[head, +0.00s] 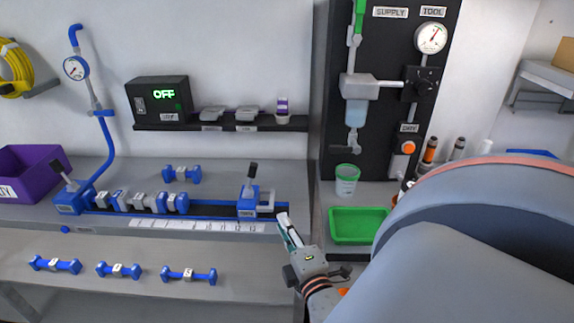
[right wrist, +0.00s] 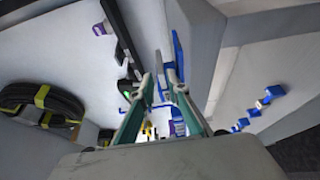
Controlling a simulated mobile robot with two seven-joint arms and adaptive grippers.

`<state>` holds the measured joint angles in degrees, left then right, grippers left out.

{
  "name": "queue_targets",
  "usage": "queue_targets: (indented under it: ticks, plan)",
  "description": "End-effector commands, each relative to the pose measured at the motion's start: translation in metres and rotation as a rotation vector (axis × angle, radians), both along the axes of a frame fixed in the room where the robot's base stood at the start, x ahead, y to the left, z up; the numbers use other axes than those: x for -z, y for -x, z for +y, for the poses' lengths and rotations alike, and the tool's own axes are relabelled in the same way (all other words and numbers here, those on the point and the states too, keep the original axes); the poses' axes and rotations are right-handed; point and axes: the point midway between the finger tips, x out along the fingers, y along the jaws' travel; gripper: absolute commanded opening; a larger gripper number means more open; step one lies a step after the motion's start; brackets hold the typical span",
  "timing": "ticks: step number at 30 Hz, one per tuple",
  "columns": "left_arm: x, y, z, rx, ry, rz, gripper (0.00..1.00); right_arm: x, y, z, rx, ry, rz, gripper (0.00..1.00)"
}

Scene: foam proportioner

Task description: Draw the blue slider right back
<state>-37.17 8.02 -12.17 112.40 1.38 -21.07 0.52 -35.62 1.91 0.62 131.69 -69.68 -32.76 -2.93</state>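The blue slider (head: 248,207) sits at the right end of a blue rail on the bench in the head view. It has an upright black lever and a grey U-shaped handle (head: 270,201) on its right side. My right gripper (head: 283,217) is just right of and in front of that handle, fingers pointing up and left. In the right wrist view, the teal fingers (right wrist: 160,76) stand apart with a narrow gap and seem to hold nothing. I cannot tell whether they touch the handle. My left gripper is not in view.
Several blue and grey fittings (head: 150,203) lie in a row along the rail left of the slider. More fittings (head: 118,270) rest on the front ledge. A green tray (head: 357,238) and a green-rimmed cup (head: 346,180) stand to the right. A control box (head: 160,98) reads OFF.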

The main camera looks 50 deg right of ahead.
Motion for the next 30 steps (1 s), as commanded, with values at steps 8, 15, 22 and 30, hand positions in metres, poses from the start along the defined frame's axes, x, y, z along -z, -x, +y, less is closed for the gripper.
queue_targets:
  ticks: [8, 15, 22, 30]
  plan:
    - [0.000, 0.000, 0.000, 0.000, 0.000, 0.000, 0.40, -0.001, 0.013, 0.007, -0.001, 0.001, 0.000, 0.16]
    - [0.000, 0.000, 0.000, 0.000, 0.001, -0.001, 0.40, -0.001, 0.013, 0.007, -0.001, 0.001, 0.000, 0.24]
    - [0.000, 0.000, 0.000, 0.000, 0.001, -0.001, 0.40, 0.031, 0.009, 0.021, -0.043, -0.124, 0.029, 0.76]
    - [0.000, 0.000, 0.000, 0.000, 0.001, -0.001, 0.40, 0.150, 0.013, 0.100, -0.171, -0.681, 0.158, 0.76]
